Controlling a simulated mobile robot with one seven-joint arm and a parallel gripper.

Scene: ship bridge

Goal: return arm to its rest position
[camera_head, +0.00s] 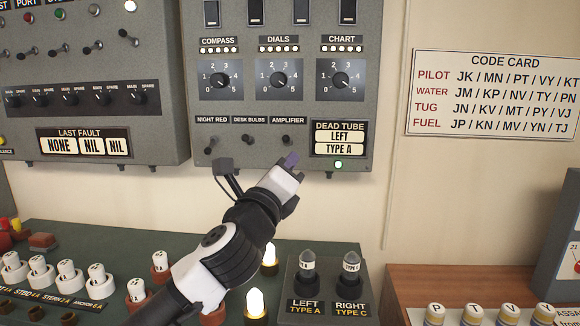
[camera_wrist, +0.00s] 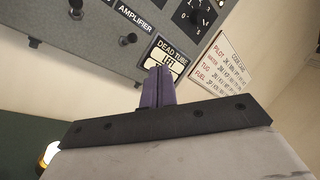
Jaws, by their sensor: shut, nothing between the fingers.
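My gripper (camera_head: 291,161) is shut and empty. In the head view my white and black arm reaches up from the lower left, and the gripper is in front of the lower edge of the grey dimmer panel (camera_head: 360,105), just left of the dead tube display. In the wrist view the purple fingers (camera_wrist: 159,86) are pressed together and point toward the same panel (camera_wrist: 70,36). I cannot tell whether the fingers touch the panel.
The dead tube display (camera_head: 339,139) reads LEFT, TYPE A, above a lit green lamp (camera_head: 338,164). Two tubes (camera_head: 307,271) (camera_head: 350,270) stand in a grey box below. Glowing bulbs (camera_head: 256,302) are near my arm. A code card (camera_head: 491,94) hangs right. The wall between is clear.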

